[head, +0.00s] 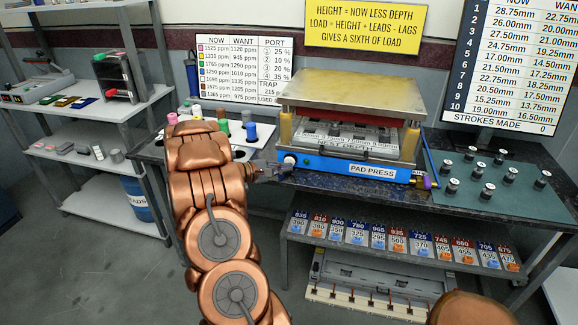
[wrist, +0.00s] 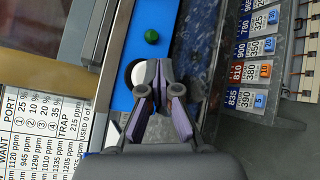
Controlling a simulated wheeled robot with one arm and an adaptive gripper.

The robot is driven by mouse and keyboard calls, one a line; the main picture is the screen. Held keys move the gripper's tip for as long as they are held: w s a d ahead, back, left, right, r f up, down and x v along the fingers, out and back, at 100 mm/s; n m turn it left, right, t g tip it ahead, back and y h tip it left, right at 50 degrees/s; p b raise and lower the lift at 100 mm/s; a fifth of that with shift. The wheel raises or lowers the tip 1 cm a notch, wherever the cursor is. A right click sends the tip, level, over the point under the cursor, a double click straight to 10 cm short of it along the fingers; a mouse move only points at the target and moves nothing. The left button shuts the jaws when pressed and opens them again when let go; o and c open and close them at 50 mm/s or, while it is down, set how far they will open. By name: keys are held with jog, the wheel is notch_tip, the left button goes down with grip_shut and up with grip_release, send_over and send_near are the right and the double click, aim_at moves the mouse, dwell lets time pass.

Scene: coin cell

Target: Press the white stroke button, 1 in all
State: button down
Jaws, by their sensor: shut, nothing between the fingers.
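The pad press (head: 352,168) stands on the dark bench with a blue front panel. Its white stroke button (head: 290,159) is at the panel's left end. The button also shows in the wrist view (wrist: 138,73), round and white with a dark surround, partly covered by my fingers. My gripper (head: 284,171) is shut and empty, its tips at the button's lower edge in the head view. In the wrist view my fingertips (wrist: 160,68) overlap the button's right side. I cannot tell whether they touch it.
A green round part (wrist: 151,36) sits on the blue panel beyond the button. A board (head: 500,75) reads strokes made 0. Coloured cylinders (head: 222,120) stand left of the press. Several dark knobbed weights (head: 470,155) stand on a green mat to the right.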

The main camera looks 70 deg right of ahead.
jog(key=shift+a, duration=0.2)
jog(key=a+b, duration=0.2)
jog(key=a, duration=0.1)
jog(key=a+b, duration=0.1)
jog(key=a, duration=0.1)
jog(key=shift+s, duration=0.35)
dwell(1.2)
